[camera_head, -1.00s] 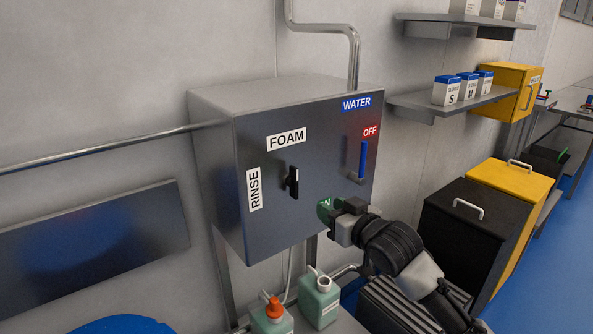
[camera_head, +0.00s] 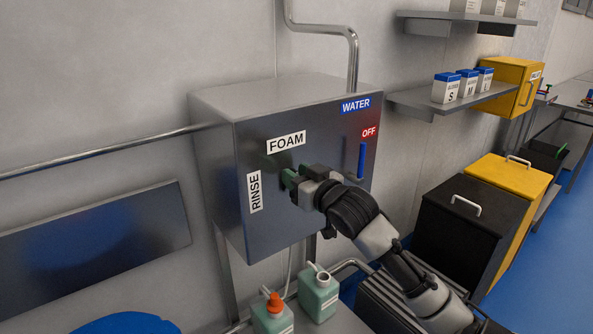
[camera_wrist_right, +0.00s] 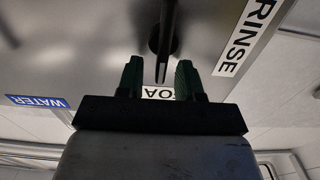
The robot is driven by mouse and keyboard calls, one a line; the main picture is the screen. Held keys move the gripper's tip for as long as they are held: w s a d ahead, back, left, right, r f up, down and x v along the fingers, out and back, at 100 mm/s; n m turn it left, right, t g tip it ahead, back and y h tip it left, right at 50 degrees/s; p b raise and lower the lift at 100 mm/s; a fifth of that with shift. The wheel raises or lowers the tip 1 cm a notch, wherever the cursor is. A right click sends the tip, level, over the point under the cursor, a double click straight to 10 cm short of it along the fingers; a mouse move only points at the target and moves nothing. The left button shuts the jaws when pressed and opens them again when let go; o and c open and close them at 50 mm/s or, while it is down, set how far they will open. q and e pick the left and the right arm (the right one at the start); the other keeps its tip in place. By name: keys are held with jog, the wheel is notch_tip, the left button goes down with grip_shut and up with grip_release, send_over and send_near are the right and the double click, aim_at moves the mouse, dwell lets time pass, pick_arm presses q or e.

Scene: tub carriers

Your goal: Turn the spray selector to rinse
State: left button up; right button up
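The grey control box (camera_head: 290,225) hangs on the wall with a RINSE label (camera_head: 255,192) at its left and a FOAM label (camera_head: 286,142) above. The black spray selector (camera_wrist_right: 163,45) shows in the right wrist view, its bar pointing toward the FOAM label. In the head view my gripper hides it. My right gripper (camera_head: 289,180) is at the box front, its green fingers apart. In the wrist view the selector's bar end lies between the fingertips (camera_wrist_right: 158,75), with a gap visible on both sides. My left gripper is not in view.
The blue WATER lever (camera_head: 362,160) is on the same front, just right of my right gripper, below the OFF label (camera_head: 370,132). Green bottles (camera_head: 318,293) stand below the box. A pipe (camera_head: 100,152) runs into its left side.

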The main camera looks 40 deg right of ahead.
jog(key=shift+w, duration=0.3)
grip_shut()
